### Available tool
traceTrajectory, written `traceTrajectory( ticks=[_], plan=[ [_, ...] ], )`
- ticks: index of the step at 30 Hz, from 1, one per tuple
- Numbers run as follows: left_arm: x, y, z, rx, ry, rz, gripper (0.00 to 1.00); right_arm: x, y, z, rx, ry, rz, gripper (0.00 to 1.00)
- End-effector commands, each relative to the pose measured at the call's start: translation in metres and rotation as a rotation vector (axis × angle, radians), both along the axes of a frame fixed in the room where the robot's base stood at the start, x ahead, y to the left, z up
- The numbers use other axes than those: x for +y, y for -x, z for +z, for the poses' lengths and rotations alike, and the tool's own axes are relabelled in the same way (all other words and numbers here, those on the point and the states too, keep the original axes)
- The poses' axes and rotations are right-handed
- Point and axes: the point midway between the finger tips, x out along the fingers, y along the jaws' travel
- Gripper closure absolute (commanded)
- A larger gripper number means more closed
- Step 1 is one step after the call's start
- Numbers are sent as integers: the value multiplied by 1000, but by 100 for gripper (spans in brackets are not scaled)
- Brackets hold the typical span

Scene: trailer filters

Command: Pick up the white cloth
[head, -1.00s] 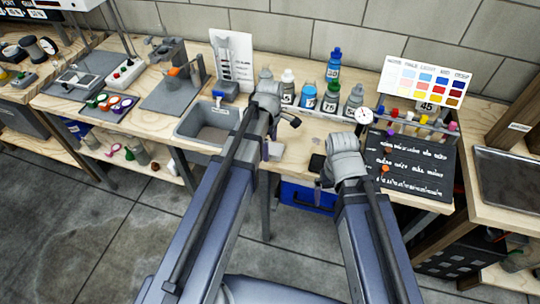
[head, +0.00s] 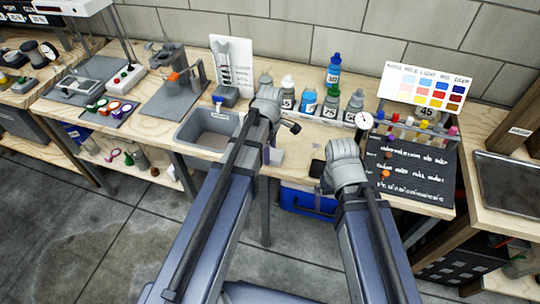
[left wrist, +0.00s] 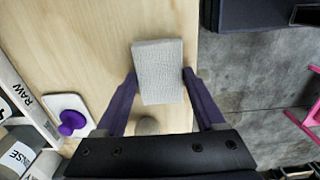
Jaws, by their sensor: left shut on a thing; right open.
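The white cloth (left wrist: 158,72) is a pale, folded-looking rectangular pad in the left wrist view. It lies between the two purple fingers of my left gripper (left wrist: 160,82), which is shut on it. In the head view the cloth (head: 276,157) shows as a small pale patch beside my left gripper (head: 268,154), near the front edge of the wooden bench (head: 296,160). I cannot tell whether it is clear of the bench top. My right gripper (head: 325,183) is open by the bench's front edge, partly hidden by its own wrist.
A grey basin (head: 207,130) is left of the cloth. Several bottles (head: 309,101) stand behind it. A dark lettered board (head: 415,170) lies to the right. A blue bin (head: 306,203) is below the bench. A purple knob (left wrist: 72,122) sits on a white piece nearby.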

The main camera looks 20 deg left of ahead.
Motion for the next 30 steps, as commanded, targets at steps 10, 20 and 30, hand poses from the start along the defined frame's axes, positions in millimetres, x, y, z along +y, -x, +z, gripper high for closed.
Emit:
traceTrajectory(
  ticks=[10,20,30],
  plan=[
    [0,0,2,0,0,0,82,0,0,2,0,0,0,0],
    [0,0,30,0,0,0,82,0,0,30,0,0,0,0],
    [0,0,82,0,0,0,82,0,0,83,0,0,0,0]
  ],
)
